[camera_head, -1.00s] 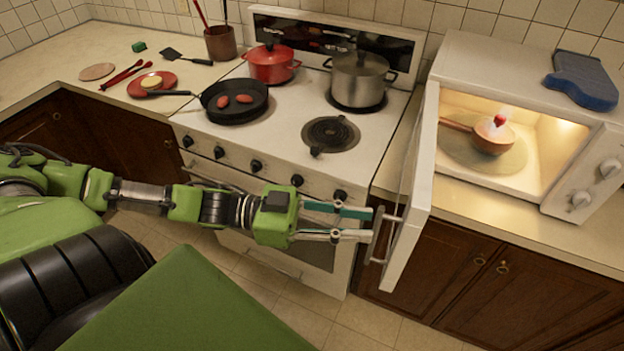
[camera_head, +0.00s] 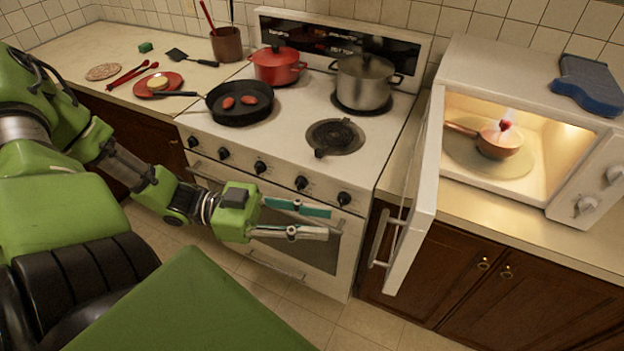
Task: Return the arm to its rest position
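My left gripper (camera_head: 312,222) is in front of the stove, at the height of the oven front. Its two fingers are apart and nothing is between them. It is clear of the microwave door handle (camera_head: 383,238), which is to its right. The microwave (camera_head: 590,175) stands on the right counter with its door (camera_head: 416,215) swung open. Inside, a copper-coloured pan (camera_head: 497,144) with something red in it sits on the round plate (camera_head: 460,150). My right gripper is not in view.
The stove (camera_head: 290,150) holds a black frying pan (camera_head: 240,112), a red pot (camera_head: 277,66) and a steel pot (camera_head: 363,82). A blue oven mitt (camera_head: 588,84) lies on the microwave. The left counter carries a red plate (camera_head: 170,90) and utensils. Floor (camera_head: 350,325) shows below.

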